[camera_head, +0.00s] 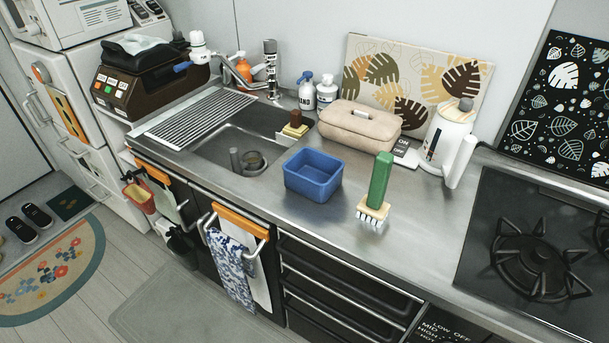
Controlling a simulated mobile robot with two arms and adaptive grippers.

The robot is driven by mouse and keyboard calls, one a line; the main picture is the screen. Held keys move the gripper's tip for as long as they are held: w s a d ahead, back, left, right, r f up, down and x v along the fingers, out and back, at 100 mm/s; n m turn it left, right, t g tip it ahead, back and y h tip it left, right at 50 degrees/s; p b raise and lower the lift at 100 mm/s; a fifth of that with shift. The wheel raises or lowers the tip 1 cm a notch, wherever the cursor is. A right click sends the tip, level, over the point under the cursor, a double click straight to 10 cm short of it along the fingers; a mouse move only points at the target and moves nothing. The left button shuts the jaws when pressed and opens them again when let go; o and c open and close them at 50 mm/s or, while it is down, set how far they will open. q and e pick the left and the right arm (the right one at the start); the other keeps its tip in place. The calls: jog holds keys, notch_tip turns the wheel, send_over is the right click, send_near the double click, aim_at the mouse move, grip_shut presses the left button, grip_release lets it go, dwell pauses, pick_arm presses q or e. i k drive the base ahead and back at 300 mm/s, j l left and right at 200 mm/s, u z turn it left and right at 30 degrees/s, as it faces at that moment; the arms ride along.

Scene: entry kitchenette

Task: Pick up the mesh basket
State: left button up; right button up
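A blue open-topped rectangular basket (313,177) stands upright on the metal counter, just right of the sink. It looks empty, and I cannot tell whether its walls are mesh. A small dark round strainer (252,162) sits in the sink basin, next to a dark upright cylinder. A small red-orange container (140,195) hangs at the cabinet front on the left. No thing here is clearly a mesh basket. Neither of my grippers shows in the head view.
A green-handled brush (378,183) stands right of the blue basket. Behind are a beige lidded box (360,122) and a white kettle (446,135). A black gas stove (540,250) is at right. The counter in front of the brush is clear.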

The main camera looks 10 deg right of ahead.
aim_at(252, 159)
jog(key=i+j+z, duration=0.1)
jog(key=z, duration=0.25)
jog(key=i+j+z, duration=0.1)
jog(key=j+z, duration=0.3)
jog(key=i+j+z, duration=0.1)
jog(key=z, duration=0.25)
